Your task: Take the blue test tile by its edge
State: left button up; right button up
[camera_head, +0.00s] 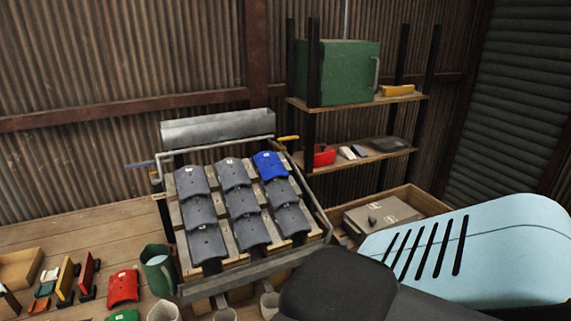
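The blue test tile (269,165) is a curved roof tile in the top right place of a tilted rack (327,224). Dark grey tiles fill the other places, including a grey tile (232,173) to its left and another (280,191) just below it. The blue tile's upper face is in plain view, with a small pale mark near its top. Neither of my grippers shows. A light blue and dark grey part of my own body covers the lower right and hides what lies behind it.
A metal trough (217,128) and a pipe frame stand behind the rack. Shelves with a green box (343,72) and a red item (323,155) stand to the right. A green jug (158,270), a red tile (123,287) and several cups lie in front.

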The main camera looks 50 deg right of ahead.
aim_at(269, 165)
jog(key=k+l, duration=0.15)
jog(key=l, duration=0.2)
jog(key=k+l, duration=0.15)
jog(key=l, duration=0.2)
jog(key=k+l, duration=0.15)
jog(key=l, duration=0.2)
jog(key=k+l, duration=0.15)
jog(key=l, duration=0.2)
